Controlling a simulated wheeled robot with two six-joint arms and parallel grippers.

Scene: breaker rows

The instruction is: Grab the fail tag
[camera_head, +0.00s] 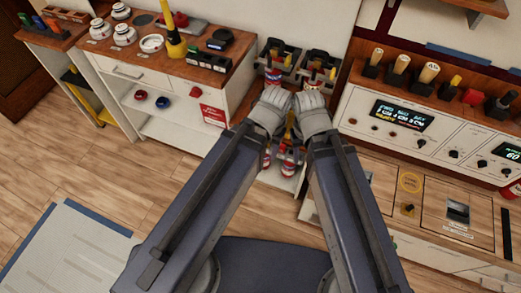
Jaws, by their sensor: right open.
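A small red tag with pale lettering (213,115) is on the side of the white cabinet, left of my arms; its words are too small to read, so I cannot tell if it is the fail tag. My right gripper (318,62) is open, with its black fingers apart, in front of the pale wall. My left gripper (279,50) is beside it on the left and also looks open. Both are right of the red tag and apart from it. I see nothing held in either. My forearms hide part of the space below.
A wooden-topped cabinet (150,58) at the left holds white round parts, a yellow tool (174,38) and dark devices. Red and blue knobs lie on its shelf. A control panel (400,125) with a display stands at the right. Wooden floor (150,180) is open at the lower left.

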